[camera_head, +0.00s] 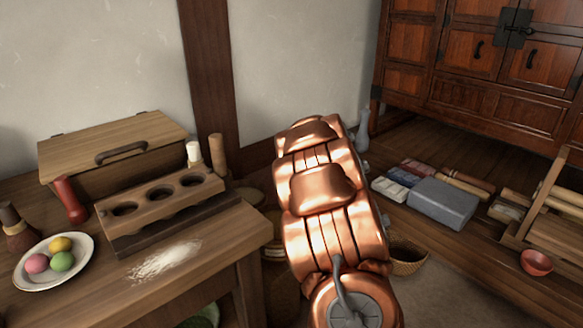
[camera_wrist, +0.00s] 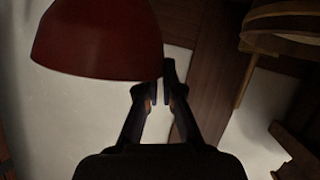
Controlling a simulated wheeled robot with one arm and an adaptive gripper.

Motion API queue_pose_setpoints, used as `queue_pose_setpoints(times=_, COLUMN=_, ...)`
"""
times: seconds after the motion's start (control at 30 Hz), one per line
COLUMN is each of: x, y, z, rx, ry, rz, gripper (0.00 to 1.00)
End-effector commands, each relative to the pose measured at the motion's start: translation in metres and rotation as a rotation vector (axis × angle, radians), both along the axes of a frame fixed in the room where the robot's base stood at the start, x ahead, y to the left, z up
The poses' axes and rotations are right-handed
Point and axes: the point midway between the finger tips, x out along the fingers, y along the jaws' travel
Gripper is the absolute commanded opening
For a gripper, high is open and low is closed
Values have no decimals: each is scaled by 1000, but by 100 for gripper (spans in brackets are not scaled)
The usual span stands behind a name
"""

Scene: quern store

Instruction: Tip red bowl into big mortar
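A dark red bowl (camera_wrist: 95,40) fills the upper left of the wrist view, close to the camera. My gripper (camera_wrist: 164,82) has its fingertips close together at the bowl's right edge and looks shut on its rim. The bowl's inside and any contents cannot be seen. In the head view my copper-coloured arm hides the gripper and the held bowl. I cannot make out the big mortar for certain in either view. A small reddish bowl (camera_head: 536,262) also sits on the floor at the right of the head view.
A wooden table (camera_head: 220,240) at left holds a lidded box (camera_head: 115,160), a block with round holes (camera_head: 160,200), spilled white powder (camera_head: 165,260) and a plate (camera_head: 82,242) of coloured balls. A grey block (camera_head: 443,203) and a basket (camera_head: 408,258) are right of my arm. A round wooden-rimmed thing (camera_wrist: 285,15) shows in the wrist view.

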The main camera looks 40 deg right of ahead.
Motion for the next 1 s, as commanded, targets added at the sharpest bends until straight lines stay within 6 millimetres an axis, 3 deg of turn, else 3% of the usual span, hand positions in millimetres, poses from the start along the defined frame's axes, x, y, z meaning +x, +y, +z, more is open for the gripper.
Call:
queue_pose_setpoints(times=0.63, x=0, y=0, z=-35, rx=-1, ry=-1, rz=1, gripper=0)
queue_pose_setpoints(times=0.87, x=-4, y=-4, z=-20, rx=118, ry=-131, rz=-1, gripper=0)
queue_pose_setpoints(times=1.0, x=-2, y=-1, z=-20, rx=94, ry=-106, rz=-1, gripper=0)
